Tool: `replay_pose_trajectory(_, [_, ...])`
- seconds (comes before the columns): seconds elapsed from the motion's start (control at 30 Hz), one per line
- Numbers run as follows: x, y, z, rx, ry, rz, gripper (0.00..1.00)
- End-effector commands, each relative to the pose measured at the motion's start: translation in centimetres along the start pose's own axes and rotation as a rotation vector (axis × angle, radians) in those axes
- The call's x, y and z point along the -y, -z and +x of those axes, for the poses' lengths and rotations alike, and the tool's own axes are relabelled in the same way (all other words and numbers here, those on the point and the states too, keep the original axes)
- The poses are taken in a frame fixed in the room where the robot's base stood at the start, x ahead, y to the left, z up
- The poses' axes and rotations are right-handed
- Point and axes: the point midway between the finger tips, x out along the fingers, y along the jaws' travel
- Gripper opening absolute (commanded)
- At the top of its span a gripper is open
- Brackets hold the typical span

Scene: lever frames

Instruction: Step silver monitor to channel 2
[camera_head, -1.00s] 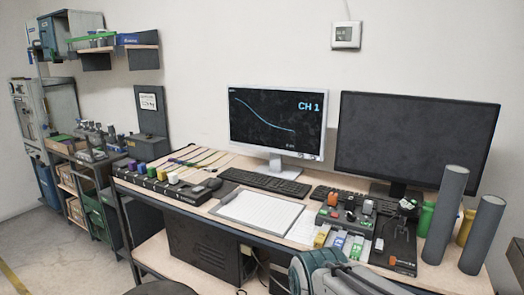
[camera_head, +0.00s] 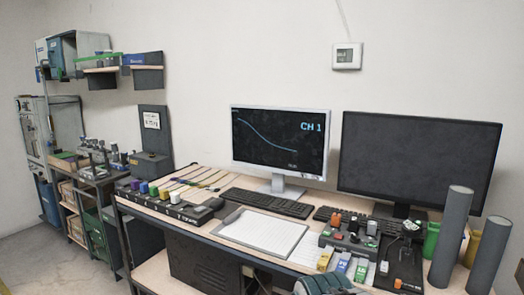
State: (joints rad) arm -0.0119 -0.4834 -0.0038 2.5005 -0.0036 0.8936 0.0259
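The silver monitor (camera_head: 281,145) stands on the desk on a pale stand. Its screen is lit, with a falling curve and "CH 1" at the top right. Small marks show near the right end of its lower bezel, too small to make out. A larger black monitor (camera_head: 418,155) stands to its right with a dark screen. A grey-teal part, likely my arm, shows at the bottom edge below the desk front. My gripper's fingers are not in view.
A black keyboard (camera_head: 266,203) and a clipboard (camera_head: 258,232) lie in front of the silver monitor. A switch box (camera_head: 350,240) with coloured parts and two tall grey cylinders (camera_head: 452,238) stand at the right. A row of coloured blocks lines the desk's left.

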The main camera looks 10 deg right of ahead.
Motion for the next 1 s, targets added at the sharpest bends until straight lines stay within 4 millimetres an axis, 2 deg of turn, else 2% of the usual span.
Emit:
replay_pose_trajectory(0.03, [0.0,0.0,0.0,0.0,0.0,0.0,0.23])
replay_pose_trajectory(0.1, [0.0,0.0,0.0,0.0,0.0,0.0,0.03])
replay_pose_trajectory(0.13, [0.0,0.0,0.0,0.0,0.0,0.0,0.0])
replay_pose_trajectory(1.0, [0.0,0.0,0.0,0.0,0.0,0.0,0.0])
